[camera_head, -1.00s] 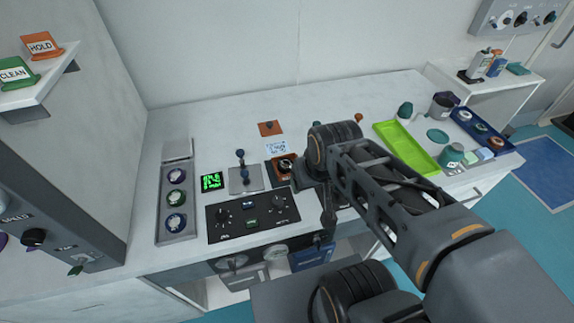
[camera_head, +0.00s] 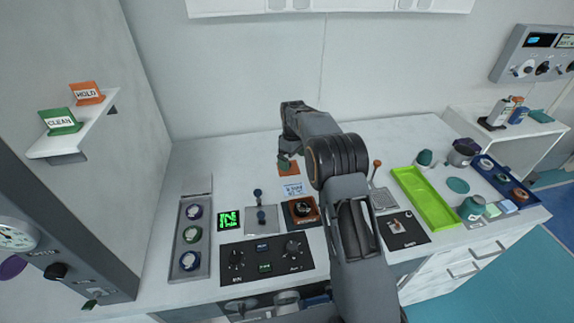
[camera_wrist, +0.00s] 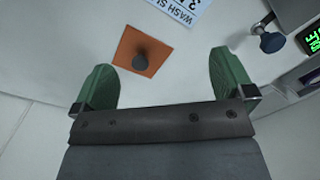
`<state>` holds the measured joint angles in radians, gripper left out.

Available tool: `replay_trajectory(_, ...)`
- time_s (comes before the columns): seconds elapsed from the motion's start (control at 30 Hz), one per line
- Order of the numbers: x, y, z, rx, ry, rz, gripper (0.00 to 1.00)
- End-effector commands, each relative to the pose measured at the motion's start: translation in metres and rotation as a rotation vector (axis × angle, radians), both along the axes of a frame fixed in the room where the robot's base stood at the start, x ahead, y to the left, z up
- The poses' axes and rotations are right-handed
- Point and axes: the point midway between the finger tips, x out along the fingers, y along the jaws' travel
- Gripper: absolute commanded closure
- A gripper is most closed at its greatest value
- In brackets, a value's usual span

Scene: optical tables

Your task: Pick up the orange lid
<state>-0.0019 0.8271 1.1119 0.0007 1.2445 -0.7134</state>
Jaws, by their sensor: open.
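The orange lid (camera_wrist: 130,48) is a flat orange square with a dark round knob on top. In the wrist view it lies on the white table, ahead of the green fingertips and nearer the left one. My gripper (camera_wrist: 162,72) is open and empty, with its two green fingers wide apart and the lid's knob left of the middle. In the head view the lid (camera_head: 291,171) is partly hidden by my gripper (camera_head: 285,161), which hangs over its back edge. I cannot tell the exact height between them.
A white "WASH" card (camera_head: 293,190) lies just in front of the lid. A plate with blue-knobbed levers (camera_head: 262,222) and an orange-framed dial (camera_head: 303,210) stand nearby. A lime-green tray (camera_head: 424,198) is to the right. The wall is close behind; the table left of the lid is clear.

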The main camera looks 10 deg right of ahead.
Motion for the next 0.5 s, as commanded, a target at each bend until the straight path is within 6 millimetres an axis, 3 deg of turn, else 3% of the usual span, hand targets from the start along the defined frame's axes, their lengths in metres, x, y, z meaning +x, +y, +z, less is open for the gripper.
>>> replay_trajectory(0.03, 0.016, -0.001, -0.006, 0.004, 0.001, 0.082, 0.00)
replay_trajectory(0.13, 0.038, -0.001, -0.007, 0.010, -0.008, 0.261, 0.00)
replay_trajectory(0.23, 0.053, 0.000, 0.009, 0.011, -0.037, 0.441, 0.00)
replay_trajectory(0.33, 0.061, 0.001, 0.042, 0.002, -0.074, 0.615, 0.00)
replay_trajectory(0.5, 0.054, 0.007, 0.048, 0.016, -0.042, 0.799, 0.00)
